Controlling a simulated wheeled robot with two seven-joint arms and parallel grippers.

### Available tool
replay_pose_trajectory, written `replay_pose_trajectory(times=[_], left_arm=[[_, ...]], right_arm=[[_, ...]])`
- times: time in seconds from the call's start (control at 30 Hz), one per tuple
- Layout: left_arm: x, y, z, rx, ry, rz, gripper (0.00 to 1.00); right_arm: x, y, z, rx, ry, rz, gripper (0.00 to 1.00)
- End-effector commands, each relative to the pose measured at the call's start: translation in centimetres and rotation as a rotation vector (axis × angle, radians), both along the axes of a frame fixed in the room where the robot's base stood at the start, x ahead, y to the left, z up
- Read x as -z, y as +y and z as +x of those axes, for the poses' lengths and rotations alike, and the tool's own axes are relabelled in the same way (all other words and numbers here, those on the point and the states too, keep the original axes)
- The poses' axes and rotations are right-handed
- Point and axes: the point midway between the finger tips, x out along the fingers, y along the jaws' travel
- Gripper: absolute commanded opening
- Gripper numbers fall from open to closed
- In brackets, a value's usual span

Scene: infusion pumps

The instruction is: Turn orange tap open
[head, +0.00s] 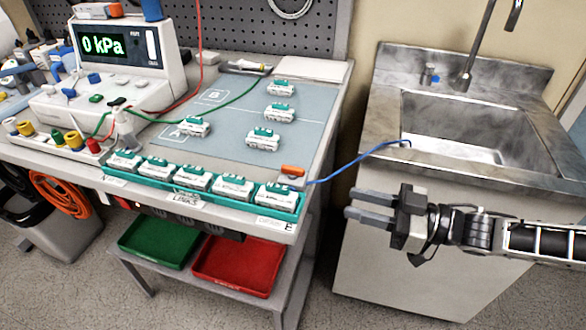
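The orange tap (292,170) is a small orange handle on a pale base at the right front corner of the workbench. A blue tube (350,164) runs from beside it to the sink. The handle looks to lie roughly left to right in the picture; I cannot tell its exact setting. My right gripper (351,203) is to the right of and nearer than the tap, in front of the sink cabinet. Its two dark fingers point left toward the bench and are apart, with nothing between them. My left gripper is out of view.
A teal tray (150,187) of white-and-teal pump units lines the bench's front edge, left of the tap. More units stand on a blue-grey mat (228,110). A pressure device (128,50) reads 0 kPa. The sink (480,130) stands right, across a gap.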

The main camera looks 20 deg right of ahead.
Motion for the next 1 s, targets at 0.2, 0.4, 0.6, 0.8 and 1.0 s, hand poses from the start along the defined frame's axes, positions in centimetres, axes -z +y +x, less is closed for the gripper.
replay_pose_trajectory(times=[0.2, 0.4, 0.6, 0.8, 1.0], left_arm=[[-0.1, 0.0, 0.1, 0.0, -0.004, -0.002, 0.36], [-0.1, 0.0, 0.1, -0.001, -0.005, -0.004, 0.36], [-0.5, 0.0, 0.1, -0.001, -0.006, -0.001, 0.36], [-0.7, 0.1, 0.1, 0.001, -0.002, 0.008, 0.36], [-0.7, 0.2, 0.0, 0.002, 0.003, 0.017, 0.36]], right_arm=[[-2.9, -2.9, 0.3, -0.056, -0.013, 0.002, 0.32], [-3.2, -1.1, 1.6, -0.062, -0.019, 0.008, 0.32], [-3.4, 2.5, 4.0, -0.061, -0.02, 0.009, 0.32], [-3.4, 6.1, 6.4, -0.062, -0.019, 0.006, 0.32], [-3.2, 8.7, 8.2, -0.06, -0.016, 0.004, 0.32]])
